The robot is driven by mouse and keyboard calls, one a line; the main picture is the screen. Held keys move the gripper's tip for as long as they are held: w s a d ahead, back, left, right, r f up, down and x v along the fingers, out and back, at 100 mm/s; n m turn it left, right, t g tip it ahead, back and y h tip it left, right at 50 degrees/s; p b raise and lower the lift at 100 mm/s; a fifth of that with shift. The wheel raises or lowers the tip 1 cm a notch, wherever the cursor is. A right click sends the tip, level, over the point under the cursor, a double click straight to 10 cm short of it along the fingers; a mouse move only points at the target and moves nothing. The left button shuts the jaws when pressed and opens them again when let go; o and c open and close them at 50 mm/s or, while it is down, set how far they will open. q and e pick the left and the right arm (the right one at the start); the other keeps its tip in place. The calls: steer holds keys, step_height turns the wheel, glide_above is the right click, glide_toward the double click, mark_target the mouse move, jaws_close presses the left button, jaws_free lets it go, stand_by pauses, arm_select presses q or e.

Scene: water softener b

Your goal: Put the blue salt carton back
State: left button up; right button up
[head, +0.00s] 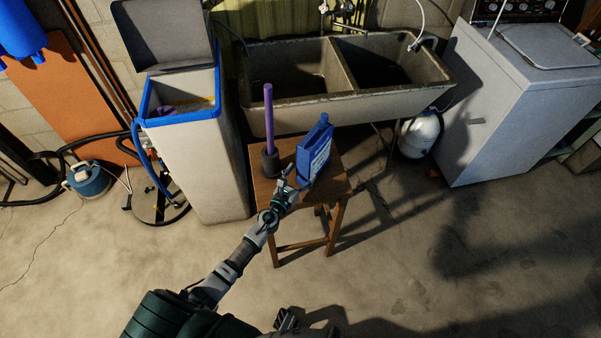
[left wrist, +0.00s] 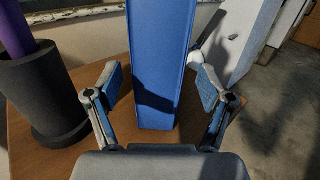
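The blue salt carton (head: 314,152) stands upright on a small wooden stool (head: 265,192) in the head view. In the left wrist view the carton (left wrist: 160,62) rises straight ahead, between and just beyond my left gripper's fingers. My left gripper (head: 290,183) is at the stool's near side, close to the carton. In the left wrist view its two fingers (left wrist: 157,92) are spread wide with a gap on each side of the carton. My right gripper (head: 287,320) shows only in part at the bottom edge of the head view; its finger state is unclear.
A purple stick stands in a dark cup (head: 271,163) left of the carton. Behind are the softener cabinet (head: 212,170) with its lid raised and a double stone sink (head: 262,118). A white washer (head: 490,110) stands right. Floor at the front right is clear.

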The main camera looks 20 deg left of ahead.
arm_select(q)
steer(key=shift+d+r, duration=0.2)
steer(key=shift+d, duration=0.3)
arm_select(e)
steer(key=shift+d+f, duration=0.15)
steer(key=shift+d, duration=0.3)
arm_select(q)
steer(key=shift+s+a+f, duration=0.1)
steer(key=shift+s+a, duration=0.05)
steer(key=shift+a, duration=0.1)
steer(key=s, duration=0.4)
steer(key=s+a, duration=0.1)
steer(key=s, duration=0.1)
steer(key=shift+s+f, duration=0.15)
steer(key=shift+f, duration=0.1)
steer(key=s, duration=0.1)
steer(key=s+b, duration=0.1)
steer(key=s, duration=0.3)
steer(key=shift+s+a+r, duration=0.1)
steer(key=shift+s+a, duration=0.05)
steer(key=shift+a, duration=0.1)
arm_select(e)
steer(key=w+r, duration=0.1)
steer(key=r, duration=0.2)
steer(key=shift+w+a, duration=0.4)
arm_select(q)
steer(key=shift+a, duration=0.1)
arm_select(e)
steer(key=shift+a, duration=0.1)
